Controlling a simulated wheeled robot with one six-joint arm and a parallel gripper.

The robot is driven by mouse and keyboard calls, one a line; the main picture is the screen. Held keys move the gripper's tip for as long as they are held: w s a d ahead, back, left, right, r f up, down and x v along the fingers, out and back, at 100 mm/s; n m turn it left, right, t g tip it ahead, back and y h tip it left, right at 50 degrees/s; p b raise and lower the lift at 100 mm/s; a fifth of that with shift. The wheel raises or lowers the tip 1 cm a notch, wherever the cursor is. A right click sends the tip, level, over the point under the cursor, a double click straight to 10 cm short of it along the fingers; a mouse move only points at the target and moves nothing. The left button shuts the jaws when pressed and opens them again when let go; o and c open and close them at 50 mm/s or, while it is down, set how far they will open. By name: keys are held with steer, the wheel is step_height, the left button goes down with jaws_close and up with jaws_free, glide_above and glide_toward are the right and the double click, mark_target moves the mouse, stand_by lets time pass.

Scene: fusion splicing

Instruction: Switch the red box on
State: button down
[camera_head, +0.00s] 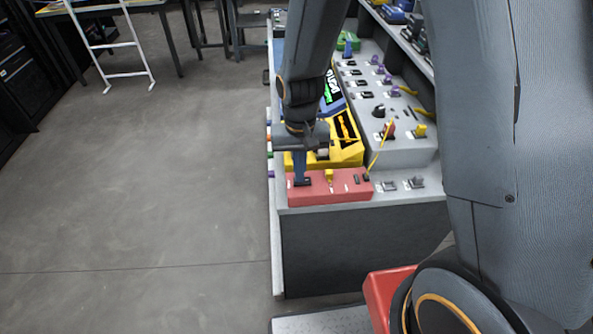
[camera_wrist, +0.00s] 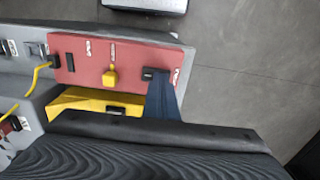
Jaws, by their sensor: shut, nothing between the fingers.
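The red box (camera_head: 330,193) sits at the near end of the grey bench. In the wrist view the red box (camera_wrist: 135,58) shows a yellow knob (camera_wrist: 110,77) in its middle, a black rocker switch (camera_wrist: 155,74) beside my gripper, and a dark slot at its other end. My gripper (camera_head: 302,181) is shut and empty, pointing down at the left end of the box. In the wrist view its dark blue fingertips (camera_wrist: 161,82) are at the black switch and partly cover it. I cannot tell whether they touch it.
A yellow box (camera_head: 345,142) stands directly behind the red box. A grey panel (camera_head: 400,150) with several knobs and switches runs along the right. A yellow cable (camera_head: 380,148) rises by the red box's right end.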

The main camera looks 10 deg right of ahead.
steer(key=shift+d+r, duration=0.1)
steer(key=shift+d, duration=0.4)
steer(key=shift+r+p, duration=0.4)
steer(key=shift+p, duration=0.1)
step_height(320, 180, up, 13)
stand_by(0.3)
